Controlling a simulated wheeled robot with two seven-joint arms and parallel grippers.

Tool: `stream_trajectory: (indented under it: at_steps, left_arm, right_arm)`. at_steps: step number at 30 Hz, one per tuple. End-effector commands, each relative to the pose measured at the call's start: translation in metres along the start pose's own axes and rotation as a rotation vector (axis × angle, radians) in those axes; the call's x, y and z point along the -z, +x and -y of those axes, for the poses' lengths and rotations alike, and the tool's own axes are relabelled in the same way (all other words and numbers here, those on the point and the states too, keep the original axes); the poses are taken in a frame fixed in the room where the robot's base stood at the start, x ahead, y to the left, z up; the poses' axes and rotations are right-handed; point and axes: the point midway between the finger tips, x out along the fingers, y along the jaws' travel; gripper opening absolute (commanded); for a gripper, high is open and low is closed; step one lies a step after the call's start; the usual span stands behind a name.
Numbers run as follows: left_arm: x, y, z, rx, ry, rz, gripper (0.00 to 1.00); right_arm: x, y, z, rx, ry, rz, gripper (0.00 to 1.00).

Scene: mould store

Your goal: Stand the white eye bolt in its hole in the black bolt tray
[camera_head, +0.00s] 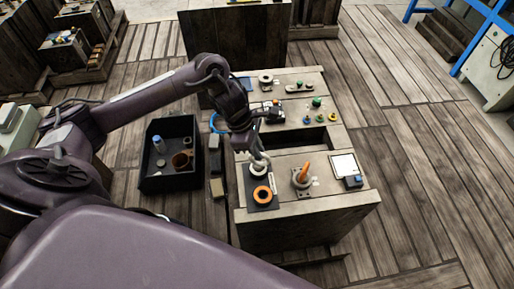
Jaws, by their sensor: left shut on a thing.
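My left gripper (252,150) reaches down over the near left part of the wooden bench and is shut on the white eye bolt (259,165). The eye bolt is at the far end of the small black bolt tray (274,203). Its lower part is hard to make out, so I cannot tell whether it is in a hole or just above it. An orange ring (262,195) sits at the near end of the tray. My right gripper is not in view.
A grey ring piece with an orange upright part (303,174) stands right of the tray. A white plate (344,165) and a small blue-topped block (354,181) are farther right. The bench (310,212) has a dark slot behind. A black bin (170,182) stands left.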

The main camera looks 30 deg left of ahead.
Motion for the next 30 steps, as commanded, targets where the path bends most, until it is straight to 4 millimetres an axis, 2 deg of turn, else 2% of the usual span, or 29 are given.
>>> stream_trajectory:
  at_steps: [30]
  left_arm:
    - [0.0016, 0.0050, -0.0005, -0.002, 0.001, 0.002, 0.00]
  right_arm:
    - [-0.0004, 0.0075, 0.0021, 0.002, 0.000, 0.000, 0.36]
